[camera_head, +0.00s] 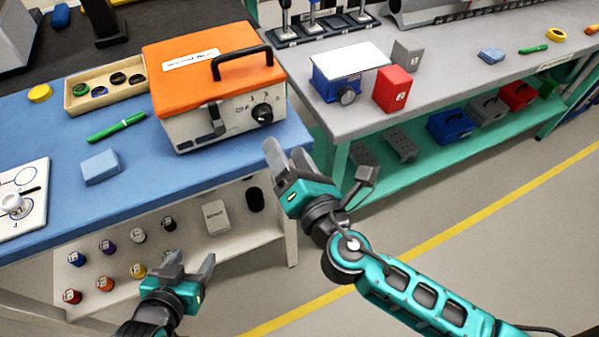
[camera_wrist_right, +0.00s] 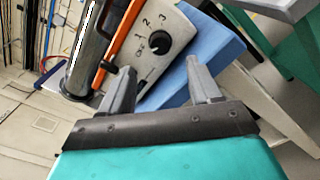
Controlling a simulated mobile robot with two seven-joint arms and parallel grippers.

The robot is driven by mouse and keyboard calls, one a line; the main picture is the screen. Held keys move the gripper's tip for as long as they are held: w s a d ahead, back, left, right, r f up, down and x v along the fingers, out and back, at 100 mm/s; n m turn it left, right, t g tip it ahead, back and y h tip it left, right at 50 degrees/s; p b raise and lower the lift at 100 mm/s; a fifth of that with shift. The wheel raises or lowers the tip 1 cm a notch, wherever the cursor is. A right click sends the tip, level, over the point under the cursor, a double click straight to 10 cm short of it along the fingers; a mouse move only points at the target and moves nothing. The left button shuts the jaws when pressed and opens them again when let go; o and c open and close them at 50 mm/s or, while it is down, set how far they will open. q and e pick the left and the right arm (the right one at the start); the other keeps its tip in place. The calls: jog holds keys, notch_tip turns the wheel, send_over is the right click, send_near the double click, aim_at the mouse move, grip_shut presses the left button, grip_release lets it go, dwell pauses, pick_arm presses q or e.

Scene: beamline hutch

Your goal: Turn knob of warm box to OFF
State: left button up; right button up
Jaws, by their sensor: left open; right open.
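The warm box (camera_head: 205,110) has an orange lid with a black handle and a pale front, and it stands on the blue-topped bench. Its black round knob (camera_head: 262,113) is at the right of the front face. In the right wrist view the knob (camera_wrist_right: 159,39) shows a light pointer mark, with 1, 2, 3 and a word like OFF beside it. My right gripper (camera_head: 285,158) is open and empty, just in front of and below the knob, apart from it. It also shows in the right wrist view (camera_wrist_right: 163,80). My left gripper (camera_head: 190,270) is open and empty, low before the lower shelf.
On the blue bench (camera_head: 60,215) are a green marker (camera_head: 117,127), a blue block (camera_head: 101,167) and a tray of rings (camera_head: 78,105). A grey bench (camera_head: 455,70) stands to the right with a red block (camera_head: 393,89). The floor (camera_head: 500,240) at right is clear.

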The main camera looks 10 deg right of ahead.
jog(key=v, duration=0.4)
jog(key=shift+s+d+b, duration=0.15)
jog(key=shift+s+b, duration=0.15)
jog(key=shift+s, duration=0.1)
jog(key=d+f+m+g+h, duration=0.35)
jog(key=d+m+h, duration=0.45)
jog(key=d+m, duration=0.55)
jog(key=s+d+f+m+g+y, duration=0.1)
jog(key=s+f+m+g, duration=0.1)
jog(key=s+m+g, duration=0.5)
jog(key=s+d+f+m+g+y, duration=0.1)
jog(key=s+d+f+m+g, duration=0.15)
jog(key=s+m, duration=0.45)
jog(key=w+a+f+t+y, duration=0.2)
jog(key=w+a+f+t, duration=0.1)
jog(key=w+f+t, duration=0.3)
jog(key=shift+w+a+f+m+t, duration=0.35)
jog(key=shift+w+f, duration=0.75)
jog(key=shift+f, duration=0.65)
